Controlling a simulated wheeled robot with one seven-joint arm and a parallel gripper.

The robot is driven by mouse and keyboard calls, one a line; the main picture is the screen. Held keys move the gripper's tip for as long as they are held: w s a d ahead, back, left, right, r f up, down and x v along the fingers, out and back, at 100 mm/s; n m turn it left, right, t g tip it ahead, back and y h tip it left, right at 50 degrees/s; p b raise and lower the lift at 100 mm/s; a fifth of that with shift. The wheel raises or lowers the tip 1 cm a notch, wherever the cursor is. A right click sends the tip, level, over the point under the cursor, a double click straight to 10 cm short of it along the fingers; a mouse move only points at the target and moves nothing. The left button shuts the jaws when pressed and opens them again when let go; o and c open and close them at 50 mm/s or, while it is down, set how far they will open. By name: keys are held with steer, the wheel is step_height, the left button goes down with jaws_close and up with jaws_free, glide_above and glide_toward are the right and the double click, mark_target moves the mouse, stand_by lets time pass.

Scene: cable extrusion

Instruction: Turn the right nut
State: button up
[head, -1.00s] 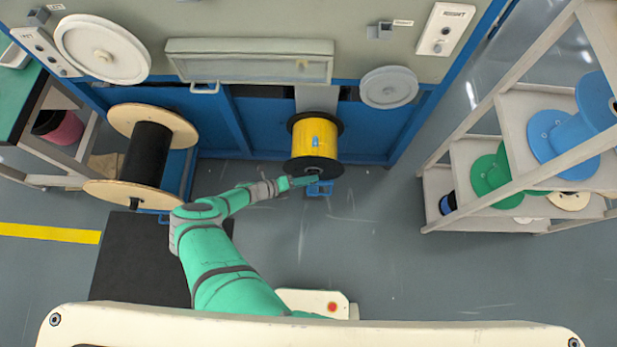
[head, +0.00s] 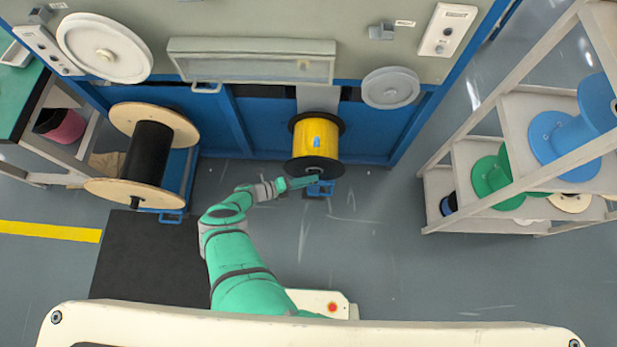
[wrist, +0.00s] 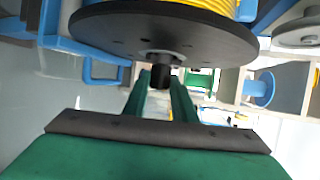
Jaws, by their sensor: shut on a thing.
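The right nut (wrist: 158,72) is a small dark piece on the hub of the yellow cable spool's black flange. It shows in the wrist view between my fingertips; in the head view it is too small to make out. The yellow spool (head: 316,135) hangs at the lower front of the machine, and its black flange (wrist: 200,35) fills the top of the wrist view. My gripper (wrist: 160,80) has its two green fingers shut on the nut, one on each side. In the head view my gripper (head: 312,181) is at the flange's near lower side.
A blue bracket (head: 320,189) is close below my gripper. A large wooden-flanged spool with black cable (head: 148,155) stands at the left. A shelf with blue and green spools (head: 480,190) is at the right. The floor between is clear.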

steer(key=shift+w, duration=0.15)
steer(key=o, duration=1)
steer(key=shift+o, duration=0.2)
steer(key=v, duration=1.1)
steer(key=shift+f, duration=0.1)
